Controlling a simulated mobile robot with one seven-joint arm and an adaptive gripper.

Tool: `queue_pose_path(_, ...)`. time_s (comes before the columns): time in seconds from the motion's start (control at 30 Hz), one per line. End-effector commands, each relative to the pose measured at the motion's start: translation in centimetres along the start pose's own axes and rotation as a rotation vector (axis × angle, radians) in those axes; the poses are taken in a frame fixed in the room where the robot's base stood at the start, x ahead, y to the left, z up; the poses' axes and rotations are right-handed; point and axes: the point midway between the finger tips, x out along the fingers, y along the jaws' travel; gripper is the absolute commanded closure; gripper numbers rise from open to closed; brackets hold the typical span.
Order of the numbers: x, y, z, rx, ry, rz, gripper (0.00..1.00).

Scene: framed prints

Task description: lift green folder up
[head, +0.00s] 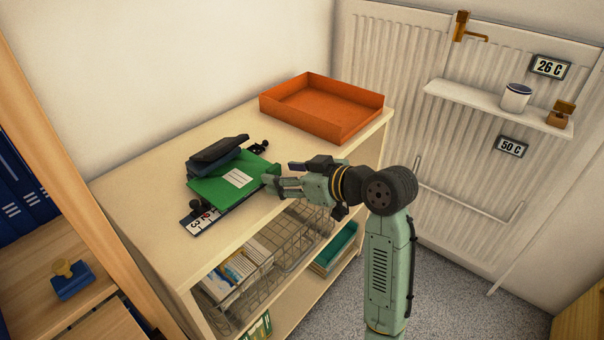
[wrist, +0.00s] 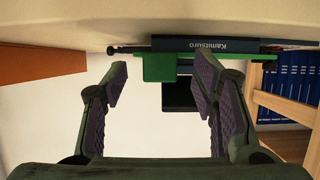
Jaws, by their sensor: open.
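The green folder (head: 225,187) lies on the wooden shelf top in the head view, with a white label on its upper face. A dark, blocky object (head: 218,151) rests on its back part.
An orange tray (head: 322,106) stands behind on the same shelf unit (head: 150,175). Wire baskets (head: 290,243) sit below. Blue binders (head: 22,190) stand at the left.

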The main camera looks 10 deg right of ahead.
Motion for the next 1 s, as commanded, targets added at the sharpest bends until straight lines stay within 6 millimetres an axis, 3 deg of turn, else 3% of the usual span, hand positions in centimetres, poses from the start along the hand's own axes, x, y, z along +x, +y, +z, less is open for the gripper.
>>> queue_pose_path(0.2, 1.36, 0.0, 0.03, 0.0, -0.001, 0.0, 0.47)
queue_pose_path(0.47, 1.45, 0.01, 0.04, -0.001, 0.0, 0.001, 0.47)
queue_pose_path(1.0, 1.41, 0.0, 0.03, -0.001, 0.0, 0.001, 0.81)
